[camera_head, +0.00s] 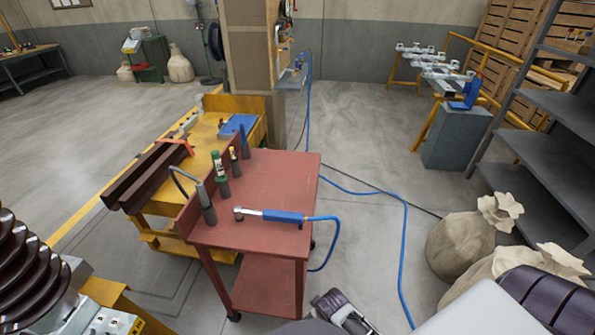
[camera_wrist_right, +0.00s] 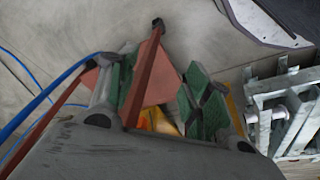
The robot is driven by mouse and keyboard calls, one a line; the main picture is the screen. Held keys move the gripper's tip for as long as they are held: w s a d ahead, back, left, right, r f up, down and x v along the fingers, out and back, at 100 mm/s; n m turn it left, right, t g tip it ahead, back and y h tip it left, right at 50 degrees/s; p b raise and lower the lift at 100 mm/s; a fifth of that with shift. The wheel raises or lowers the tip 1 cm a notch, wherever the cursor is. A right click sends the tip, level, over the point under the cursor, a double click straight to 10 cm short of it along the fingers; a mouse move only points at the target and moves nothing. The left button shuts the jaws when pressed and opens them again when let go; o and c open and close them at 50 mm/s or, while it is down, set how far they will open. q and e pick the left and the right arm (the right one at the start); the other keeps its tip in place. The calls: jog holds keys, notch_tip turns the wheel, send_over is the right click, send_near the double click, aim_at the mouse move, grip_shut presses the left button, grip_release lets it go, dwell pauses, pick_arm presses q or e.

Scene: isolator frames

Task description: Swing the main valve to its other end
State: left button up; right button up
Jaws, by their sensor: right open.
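I cannot make out a main valve for certain in either view. A fitting on the tan column (camera_head: 250,60) at the back, where a blue hose (camera_head: 405,235) starts, is too small to read. My right gripper (camera_wrist_right: 162,92) shows in the right wrist view with its two green-padded fingers apart and nothing held. A red-brown cart leg shows beyond the gap between them. The dark gripper part at the bottom of the head view (camera_head: 342,312) appears to be the same gripper, in front of the red cart. My left gripper is not in view.
The red cart (camera_head: 275,185) carries a blue-handled tool (camera_head: 283,216) and several upright bottles. A yellow bench (camera_head: 205,135) stands behind it. Sacks (camera_head: 460,245) and grey shelves (camera_head: 550,115) stand at right. A ribbed brown insulator (camera_head: 28,265) stands at lower left. Hoses cross the floor.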

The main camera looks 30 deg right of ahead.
jog(key=s+d+f, duration=0.2)
jog(key=s+f, duration=0.2)
jog(key=f, duration=0.5)
jog(key=s+d+f, duration=0.2)
jog(key=s+f, duration=0.2)
jog(key=f, duration=0.5)
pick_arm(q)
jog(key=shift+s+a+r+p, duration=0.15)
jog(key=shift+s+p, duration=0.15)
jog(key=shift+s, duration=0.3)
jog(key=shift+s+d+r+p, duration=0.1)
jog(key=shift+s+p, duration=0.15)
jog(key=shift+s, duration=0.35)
pick_arm(e)
jog(key=s+d+f, duration=0.2)
jog(key=s+f, duration=0.3)
jog(key=s, duration=0.3)
jog(key=s+d+f+g, duration=0.1)
jog(key=s+d+f, duration=0.2)
jog(key=s+f, duration=0.2)
jog(key=shift+s+d+f+h, duration=0.25)
jog(key=shift+s+h, duration=0.15)
jog(key=shift+s, duration=0.95)
